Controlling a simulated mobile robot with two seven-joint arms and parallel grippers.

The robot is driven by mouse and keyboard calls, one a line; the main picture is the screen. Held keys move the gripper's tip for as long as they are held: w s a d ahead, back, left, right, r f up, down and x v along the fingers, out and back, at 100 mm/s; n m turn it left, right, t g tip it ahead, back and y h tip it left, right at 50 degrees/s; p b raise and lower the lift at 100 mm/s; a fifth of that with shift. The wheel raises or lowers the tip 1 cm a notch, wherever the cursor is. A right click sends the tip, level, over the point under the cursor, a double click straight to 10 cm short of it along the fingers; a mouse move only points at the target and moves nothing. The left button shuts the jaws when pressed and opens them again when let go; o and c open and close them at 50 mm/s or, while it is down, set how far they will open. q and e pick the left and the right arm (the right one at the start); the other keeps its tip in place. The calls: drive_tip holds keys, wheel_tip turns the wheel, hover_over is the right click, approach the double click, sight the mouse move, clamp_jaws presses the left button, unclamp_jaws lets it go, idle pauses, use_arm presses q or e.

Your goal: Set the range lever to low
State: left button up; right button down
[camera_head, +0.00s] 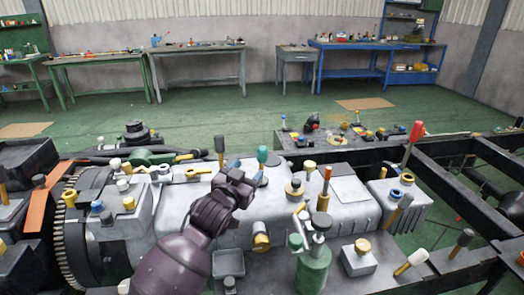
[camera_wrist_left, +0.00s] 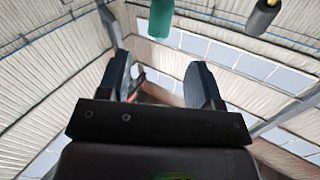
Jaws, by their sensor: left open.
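My left gripper (camera_head: 246,170) is over the grey gearbox housing (camera_head: 182,208) in the head view, with its fingers apart and nothing between them. A lever with a teal knob (camera_head: 262,155) stands just beyond the fingers. A lever with a dark grey knob (camera_head: 219,145) stands to its left. In the left wrist view a teal knob (camera_wrist_left: 160,18) is above the open fingers (camera_wrist_left: 160,78), apart from them, and a dark grey knob (camera_wrist_left: 262,16) is at upper right. I cannot tell which lever is the range lever; no labels are readable. The lever bases are partly hidden by my gripper.
A tall red-knobbed lever (camera_head: 412,143) and an orange-red lever (camera_head: 325,182) stand to the right. A green cylinder (camera_head: 313,268) is in front. Black chassis rails (camera_head: 452,180) run at the right.

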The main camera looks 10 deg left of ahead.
sight(260, 156)
use_arm(q)
drive_tip(key=w, duration=0.3)
drive_tip(key=w+d+b, duration=0.1)
drive_tip(key=w, duration=0.5)
drive_tip(key=shift+d, duration=0.3)
drive_tip(key=shift+w+b, duration=0.35)
drive_tip(key=shift+w, duration=0.1)
drive_tip(key=shift+w+d+r, duration=0.1)
drive_tip(key=shift+w, duration=0.05)
use_arm(e)
drive_tip(key=shift+a+f, duration=0.15)
drive_tip(key=shift+f, duration=0.2)
